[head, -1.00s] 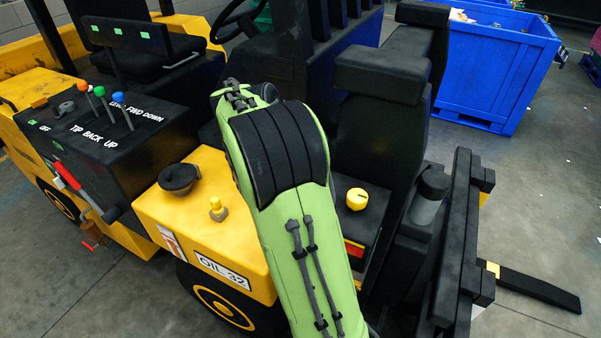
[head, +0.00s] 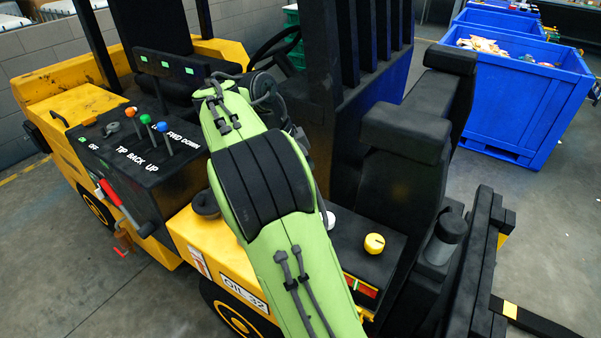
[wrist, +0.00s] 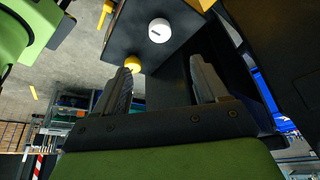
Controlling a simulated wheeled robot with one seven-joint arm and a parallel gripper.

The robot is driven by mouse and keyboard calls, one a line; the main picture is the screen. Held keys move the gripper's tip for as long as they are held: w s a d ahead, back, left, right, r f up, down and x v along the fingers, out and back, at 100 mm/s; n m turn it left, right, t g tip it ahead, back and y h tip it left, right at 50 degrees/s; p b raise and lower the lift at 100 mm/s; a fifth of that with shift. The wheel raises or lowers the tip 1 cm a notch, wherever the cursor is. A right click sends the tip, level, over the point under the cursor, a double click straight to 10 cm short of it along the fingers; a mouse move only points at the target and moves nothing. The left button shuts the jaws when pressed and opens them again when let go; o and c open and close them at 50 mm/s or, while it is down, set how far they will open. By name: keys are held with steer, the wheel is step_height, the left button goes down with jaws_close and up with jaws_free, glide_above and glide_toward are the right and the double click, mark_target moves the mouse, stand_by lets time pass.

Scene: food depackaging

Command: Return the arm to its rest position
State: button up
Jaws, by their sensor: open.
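My green arm (head: 262,185) reaches up and away across the yellow side of a forklift-like vehicle in the head view. Its far end is folded near the steering wheel, and my gripper is hidden there. In the wrist view my gripper (wrist: 165,90) shows two grey fingers set wide apart, with nothing between them. Beyond the fingers are a white round knob (wrist: 160,30) and a yellow knob (wrist: 132,63) on a dark panel. The fingers do not appear to grip either knob.
The vehicle has a black lever panel (head: 125,155), dark seats (head: 405,130) and a yellow knob (head: 374,243) close to my arm. A dark fork (head: 535,322) juts out at lower right. Blue bins (head: 520,100) stand at the back right. Grey floor (head: 545,220) is open on the right.

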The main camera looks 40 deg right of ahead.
steer(key=s+a+n+t+y, duration=0.4)
steer(key=s+a+n+t, duration=0.3)
steer(key=s+a+n, duration=1)
steer(key=s+n, duration=0.1)
steer(key=n, duration=0.5)
steer(key=shift+s+a+f, duration=0.25)
steer(key=shift+f, duration=0.1)
